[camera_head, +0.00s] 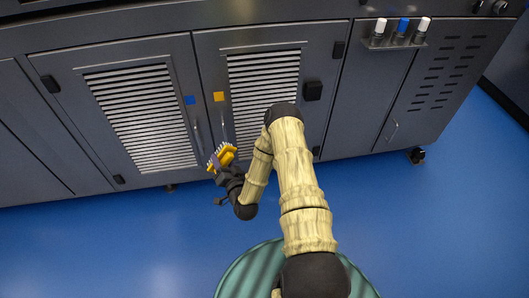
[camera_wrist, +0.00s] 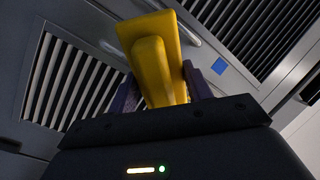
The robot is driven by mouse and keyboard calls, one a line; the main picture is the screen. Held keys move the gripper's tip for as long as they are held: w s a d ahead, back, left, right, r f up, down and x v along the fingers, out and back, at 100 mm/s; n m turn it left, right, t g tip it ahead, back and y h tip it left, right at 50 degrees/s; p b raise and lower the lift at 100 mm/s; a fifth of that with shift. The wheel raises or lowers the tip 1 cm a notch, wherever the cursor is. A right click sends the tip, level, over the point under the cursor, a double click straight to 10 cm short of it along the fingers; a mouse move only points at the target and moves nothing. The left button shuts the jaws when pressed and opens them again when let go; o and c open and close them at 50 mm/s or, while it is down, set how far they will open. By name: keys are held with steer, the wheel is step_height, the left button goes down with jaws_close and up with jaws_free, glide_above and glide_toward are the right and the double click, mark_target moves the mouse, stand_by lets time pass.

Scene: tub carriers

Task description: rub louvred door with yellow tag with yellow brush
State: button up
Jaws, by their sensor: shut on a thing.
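The louvred door with the yellow tag (camera_head: 219,97) is the middle cabinet door in the head view; its white-slatted louvre panel (camera_head: 263,77) is partly covered by my arm. The yellow brush (camera_head: 221,156) has pale bristles turned toward the cabinet. My gripper (camera_head: 219,167) is shut on it, near the lower edges of the two louvred doors. In the wrist view my gripper (camera_wrist: 158,88) grips the yellow brush (camera_wrist: 150,45) between purple fingers. I cannot tell whether the bristles touch a door. No yellow tag shows in the wrist view.
A similar louvred door with a blue tag (camera_head: 189,100) stands to the left; its tag also shows in the wrist view (camera_wrist: 219,66). Vertical handles (camera_head: 197,132) stick out between the doors. A small rack (camera_head: 396,40) holds bottles at upper right. The blue floor (camera_head: 120,240) is clear.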

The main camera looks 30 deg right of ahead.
steer(key=shift+d+f, duration=0.15)
steer(key=shift+d, duration=0.3)
steer(key=s+d+m+h+b, duration=0.1)
steer(key=d+h+b, duration=0.1)
steer(key=d, duration=0.5)
steer(key=s+d+f+m+h+b, duration=0.1)
steer(key=d+m+h+b, duration=0.1)
steer(key=d, duration=0.6)
steer(key=h+b, duration=0.1)
steer(key=b, duration=0.1)
steer(key=shift+g+b, duration=0.3)
steer(key=shift+b, duration=0.05)
steer(key=shift+w+d, duration=0.15)
steer(key=b+x, duration=0.1)
steer(key=x, duration=0.5)
steer(key=shift+b, duration=0.35)
